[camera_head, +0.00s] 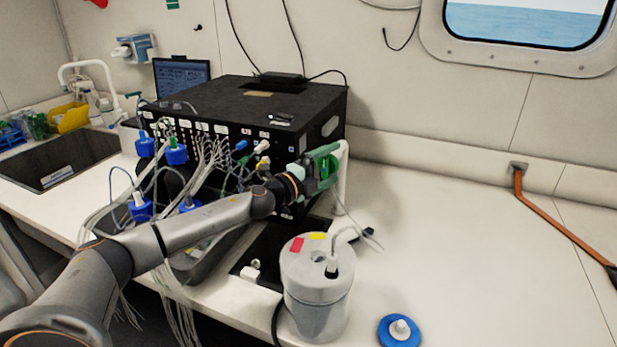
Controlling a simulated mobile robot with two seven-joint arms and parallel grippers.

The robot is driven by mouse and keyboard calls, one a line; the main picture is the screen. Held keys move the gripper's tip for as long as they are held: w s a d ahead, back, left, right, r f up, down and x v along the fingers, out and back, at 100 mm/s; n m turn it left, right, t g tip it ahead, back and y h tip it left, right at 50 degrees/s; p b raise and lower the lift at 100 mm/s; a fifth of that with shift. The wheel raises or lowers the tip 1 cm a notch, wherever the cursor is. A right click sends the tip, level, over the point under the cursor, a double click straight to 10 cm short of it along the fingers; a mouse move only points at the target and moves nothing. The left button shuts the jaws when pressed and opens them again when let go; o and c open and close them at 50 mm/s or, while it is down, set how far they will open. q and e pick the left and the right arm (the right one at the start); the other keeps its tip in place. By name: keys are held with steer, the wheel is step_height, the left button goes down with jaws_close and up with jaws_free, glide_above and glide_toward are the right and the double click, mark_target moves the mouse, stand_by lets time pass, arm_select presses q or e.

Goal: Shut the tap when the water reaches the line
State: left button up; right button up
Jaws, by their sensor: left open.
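My left arm reaches in from the lower left, and my left gripper (318,167) is open at the right front corner of the black box. It is beside a white upright pipe (343,178) with a bent top, which may be the tap. Green parts show around the fingers; I cannot tell whether they touch a handle. A pale grey cylindrical vessel (318,307) with red and yellow labels on its lid stands upright below and in front of the gripper. A white bent tube rises from its lid. I cannot make out a water level or a line. My right gripper is not in view.
The black box (240,105) carries many cables and tubes with blue caps at its front. A blue disc with a white knob (399,331) lies near the counter's front. A sink (62,160) is at the left. The counter (460,230) at the right is mostly clear.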

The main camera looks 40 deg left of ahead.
arm_select(q)
steer(key=s+a+b, duration=0.1)
steer(key=s+b, duration=0.6)
steer(key=s, duration=0.4)
steer(key=shift+a+b, duration=0.3)
steer(key=shift+a, duration=0.1)
steer(key=shift+r, duration=0.1)
stand_by(1.0)
